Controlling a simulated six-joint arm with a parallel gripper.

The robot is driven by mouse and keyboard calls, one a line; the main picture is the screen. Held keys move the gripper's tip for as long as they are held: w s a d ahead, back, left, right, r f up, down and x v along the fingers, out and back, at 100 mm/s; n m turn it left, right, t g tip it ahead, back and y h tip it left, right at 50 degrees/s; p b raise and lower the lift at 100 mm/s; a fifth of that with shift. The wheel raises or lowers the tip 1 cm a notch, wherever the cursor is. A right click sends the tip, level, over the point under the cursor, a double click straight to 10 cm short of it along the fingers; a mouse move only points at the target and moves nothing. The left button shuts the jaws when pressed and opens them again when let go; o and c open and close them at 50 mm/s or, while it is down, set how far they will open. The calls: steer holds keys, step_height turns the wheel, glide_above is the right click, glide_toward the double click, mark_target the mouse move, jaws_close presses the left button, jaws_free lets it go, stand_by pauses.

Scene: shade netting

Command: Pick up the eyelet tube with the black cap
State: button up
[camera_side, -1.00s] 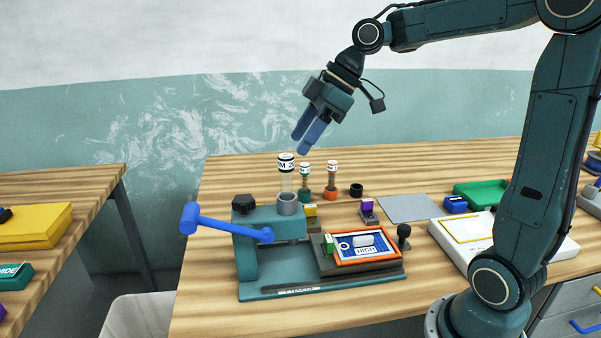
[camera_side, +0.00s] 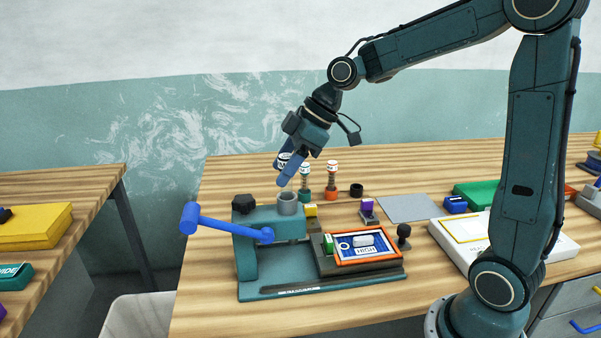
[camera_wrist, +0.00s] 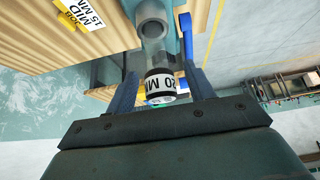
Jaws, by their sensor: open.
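The eyelet tube (camera_wrist: 157,82) is clear with a black-and-white banded cap marked "20 M". It stands in the grey holder (camera_side: 288,203) on top of the teal press. In the side view my gripper (camera_side: 286,166) mostly hides the tube's upper part. My gripper (camera_wrist: 163,90) is open, with its blue fingers on either side of the tube's cap in the wrist view. Whether a finger touches the tube I cannot tell.
Two other tubes, one with a green base (camera_side: 304,193) and one with a red base (camera_side: 331,193), stand just right of the gripper. A black ring (camera_side: 356,190) is beyond them. The press's blue handle (camera_side: 190,218) sticks out left. A grey mat (camera_side: 408,208) lies right.

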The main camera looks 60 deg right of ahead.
steer(key=shift+w+a+f, duration=0.25)
steer(key=shift+f, duration=0.4)
steer(key=c, duration=1)
steer(key=shift+r, duration=0.2)
steer(key=shift+c, duration=0.2)
step_height(320, 180, up, 20)
steer(key=shift+f, duration=0.2)
stand_by(0.3)
